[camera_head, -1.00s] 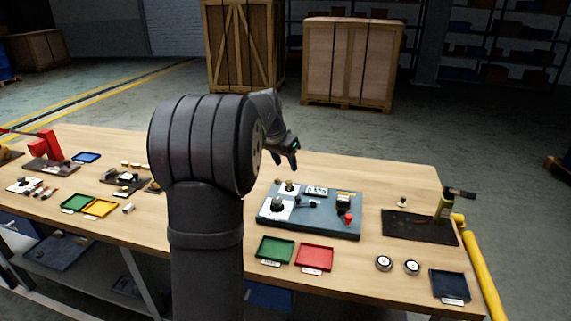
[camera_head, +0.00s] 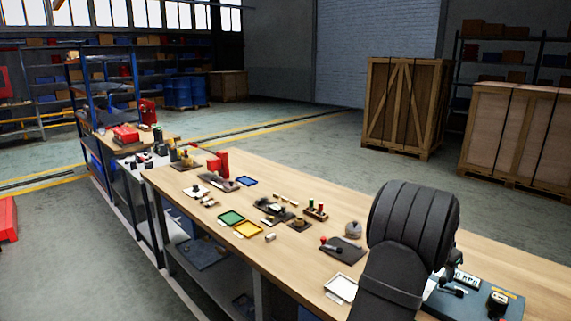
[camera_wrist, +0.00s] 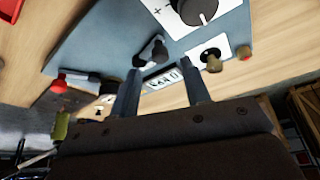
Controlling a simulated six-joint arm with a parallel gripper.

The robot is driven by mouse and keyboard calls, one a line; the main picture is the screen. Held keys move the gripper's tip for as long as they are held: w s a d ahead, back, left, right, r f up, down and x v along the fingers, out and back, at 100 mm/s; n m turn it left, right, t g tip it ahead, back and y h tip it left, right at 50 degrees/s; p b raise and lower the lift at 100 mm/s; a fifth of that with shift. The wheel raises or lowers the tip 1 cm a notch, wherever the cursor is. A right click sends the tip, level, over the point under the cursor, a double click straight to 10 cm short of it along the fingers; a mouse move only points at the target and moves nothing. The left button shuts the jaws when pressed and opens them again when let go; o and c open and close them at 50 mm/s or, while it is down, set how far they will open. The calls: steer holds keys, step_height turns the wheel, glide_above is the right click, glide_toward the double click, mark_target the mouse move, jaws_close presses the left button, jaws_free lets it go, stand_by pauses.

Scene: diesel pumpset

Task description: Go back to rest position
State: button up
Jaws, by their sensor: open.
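My gripper (camera_wrist: 165,95) shows in the wrist view with its two fingers apart and nothing between them. Beyond the fingers is a blue-grey control panel (camera_wrist: 100,45) on the wooden bench. The fingers appear apart from the panel, though the exact gap is unclear. In the head view the panel (camera_head: 470,302) is at the lower right, partly hidden behind my arm. My gripper is hidden in the head view.
The bench (camera_head: 300,180) runs to the upper left. It holds a green tray (camera_head: 231,217), a yellow tray (camera_head: 248,229), a white tray (camera_head: 341,288), a dark mat (camera_head: 343,250) and a red device (camera_head: 219,162). Wooden crates (camera_head: 403,105) stand behind it on the floor.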

mark_target(443, 279)
steer(key=shift+x, duration=1.75)
